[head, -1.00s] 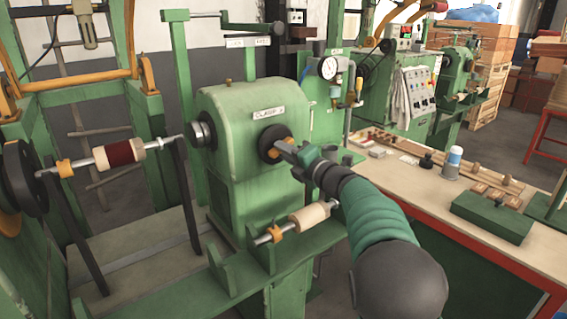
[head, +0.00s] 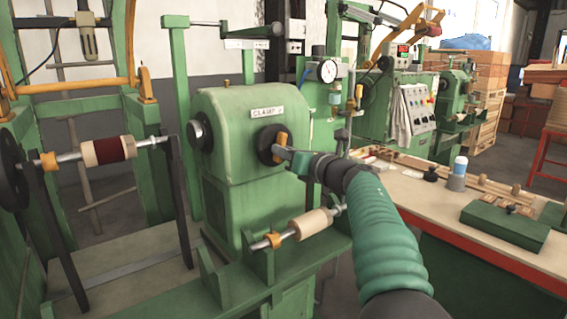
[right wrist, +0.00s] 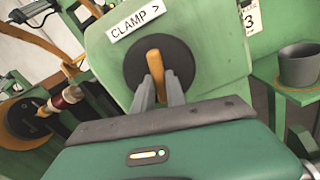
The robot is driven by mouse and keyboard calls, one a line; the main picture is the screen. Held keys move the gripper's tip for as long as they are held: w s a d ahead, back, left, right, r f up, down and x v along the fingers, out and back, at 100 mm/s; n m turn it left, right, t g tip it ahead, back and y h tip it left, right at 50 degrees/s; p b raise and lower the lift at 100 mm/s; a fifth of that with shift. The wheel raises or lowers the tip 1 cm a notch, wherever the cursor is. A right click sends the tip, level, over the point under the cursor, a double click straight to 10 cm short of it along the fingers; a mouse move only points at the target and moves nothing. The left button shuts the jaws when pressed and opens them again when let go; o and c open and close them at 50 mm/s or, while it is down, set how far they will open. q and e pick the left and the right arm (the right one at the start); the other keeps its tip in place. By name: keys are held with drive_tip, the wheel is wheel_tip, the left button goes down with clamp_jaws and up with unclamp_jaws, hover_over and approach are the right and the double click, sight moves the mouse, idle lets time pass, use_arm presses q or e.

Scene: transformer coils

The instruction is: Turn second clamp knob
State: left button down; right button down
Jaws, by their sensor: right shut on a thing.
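The clamp knob (head: 270,146) is a black disc with an orange handle bar, on the front of the green clamp housing (head: 237,125) under a "CLAMP" label. My right gripper (head: 280,150) reaches it from the right and is shut on the orange handle. In the right wrist view, the knob (right wrist: 161,69) is straight ahead, its orange bar (right wrist: 155,64) nearly upright between the two grey fingers (right wrist: 160,92). The fingertips hide the bar's lower part. My left gripper is not in view.
A coil with a dark red winding (head: 108,150) sits on a shaft at left. The workbench (head: 425,190) at right carries a green box (head: 504,227) and small parts.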

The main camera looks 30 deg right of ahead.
drive_tip(key=n+b, duration=0.2)
drive_tip(key=shift+d+f+n, duration=0.1)
drive_tip(key=shift+n, duration=0.3)
idle(0.4)
drive_tip(key=c, duration=1.4)
unclamp_jaws()
drive_tip(key=shift+o, duration=0.2)
drive_tip(key=s+d+p, duration=0.1)
drive_tip(key=s, duration=1.5)
drive_tip(key=shift+s+d, duration=0.2)
drive_tip(key=shift+s, duration=0.15)
